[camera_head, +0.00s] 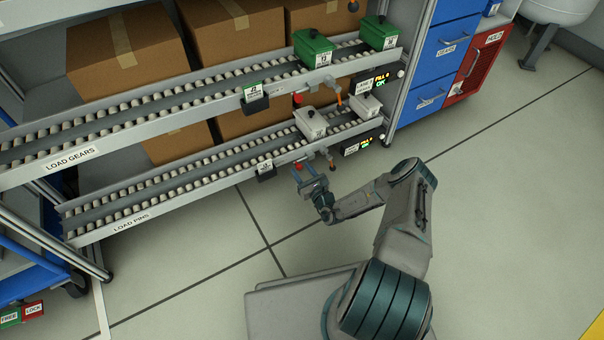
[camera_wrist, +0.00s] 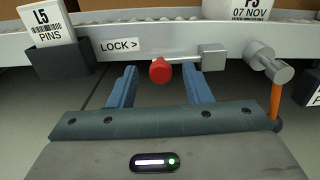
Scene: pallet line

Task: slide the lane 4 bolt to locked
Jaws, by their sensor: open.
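A red bolt knob (camera_wrist: 160,70) on a thin silver rod sits under the front rail of the lower roller lane (camera_head: 160,188), right of a "LOCK >" label (camera_wrist: 120,46). The rod runs right to a grey block (camera_wrist: 213,58). My gripper (camera_head: 309,174) is just in front of that rail. In the wrist view its two blue fingers (camera_wrist: 160,78) are open, one each side of the knob, with space on both sides. They do not appear to touch it. I cannot read the lane number on the rail.
An "L5 PINS" card (camera_wrist: 50,22) stands in a dark holder left of the knob. An orange-handled lever (camera_wrist: 276,95) hangs to the right. A white box (camera_head: 310,123) sits on the lower lane, with green boxes (camera_head: 314,49) above. The floor in front is clear.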

